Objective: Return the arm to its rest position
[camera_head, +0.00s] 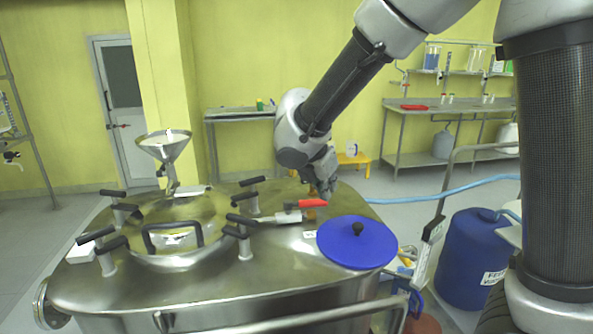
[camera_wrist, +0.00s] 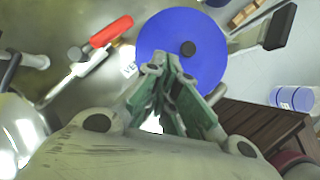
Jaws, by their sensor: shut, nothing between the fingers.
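My gripper (camera_head: 326,191) is above the steel reactor (camera_head: 215,285), close to a valve with a red handle (camera_head: 312,203) and behind the blue round lid (camera_head: 356,241). In the wrist view my gripper (camera_wrist: 163,68) is shut, its fingertips together with nothing between them. The blue lid with its black knob shows beyond the fingertips there (camera_wrist: 205,35). The red handle lies to the left of the fingers in that view (camera_wrist: 111,31). The arm reaches down from the upper right of the head view. I cannot tell how far the fingertips are above the reactor top.
Black-handled clamps, a hatch with a black handle (camera_head: 172,236) and a steel funnel (camera_head: 165,146) stand on the reactor. A steel rail (camera_head: 300,322) runs along its front. A blue drum (camera_head: 474,262) stands at right, and a steel table (camera_head: 450,106) with shelf behind.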

